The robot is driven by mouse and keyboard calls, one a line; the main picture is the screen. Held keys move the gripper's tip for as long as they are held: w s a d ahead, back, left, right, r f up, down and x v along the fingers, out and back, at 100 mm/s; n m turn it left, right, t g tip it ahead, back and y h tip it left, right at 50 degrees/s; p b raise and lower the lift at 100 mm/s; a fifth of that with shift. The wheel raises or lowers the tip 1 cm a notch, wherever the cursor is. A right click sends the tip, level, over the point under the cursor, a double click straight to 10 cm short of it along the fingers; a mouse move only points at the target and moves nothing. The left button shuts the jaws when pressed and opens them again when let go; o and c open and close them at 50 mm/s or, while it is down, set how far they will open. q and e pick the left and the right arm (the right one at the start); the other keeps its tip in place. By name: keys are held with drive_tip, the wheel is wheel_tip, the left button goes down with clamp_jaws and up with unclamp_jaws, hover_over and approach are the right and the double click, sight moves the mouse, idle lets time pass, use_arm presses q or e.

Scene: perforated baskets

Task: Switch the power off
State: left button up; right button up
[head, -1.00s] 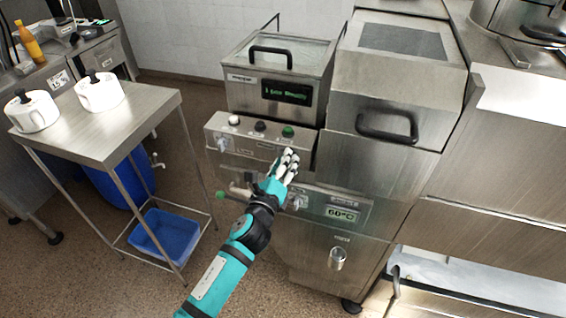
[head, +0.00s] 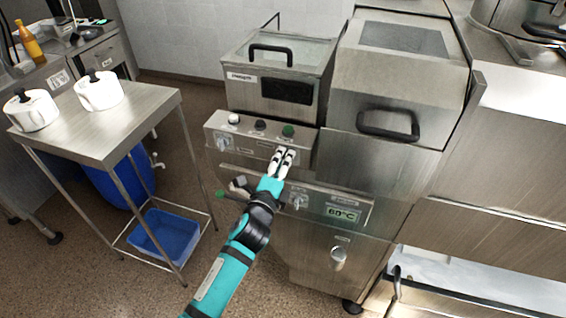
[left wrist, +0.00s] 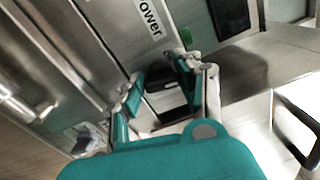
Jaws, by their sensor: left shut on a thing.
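My left gripper (head: 284,156) is at the front of a steel machine's control panel (head: 243,147), just below its green knob (head: 288,131). In the left wrist view the gripper (left wrist: 161,78) has its two fingers around a black power switch (left wrist: 172,98), beside a label reading "Power" (left wrist: 149,18). The fingers hide the switch in the head view. The upper display (head: 287,90) is dark. The lower display (head: 343,213) glows green and reads about 60°C. My right gripper does not show.
A white knob (head: 233,119) and a black knob (head: 260,125) sit left of the green one. A steel side table (head: 140,118) with two white pots stands at left, with a blue tub (head: 165,235) on its lower rack. A handled steel lid (head: 391,80) is at right.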

use_arm(q)
drive_tip(key=n, duration=1)
drive_tip(key=shift+f+n, duration=0.3)
drive_tip(key=shift+n, duration=0.4)
drive_tip(key=o, duration=1.1)
drive_tip(key=shift+o, duration=0.2)
drive_tip(key=v, duration=1.2)
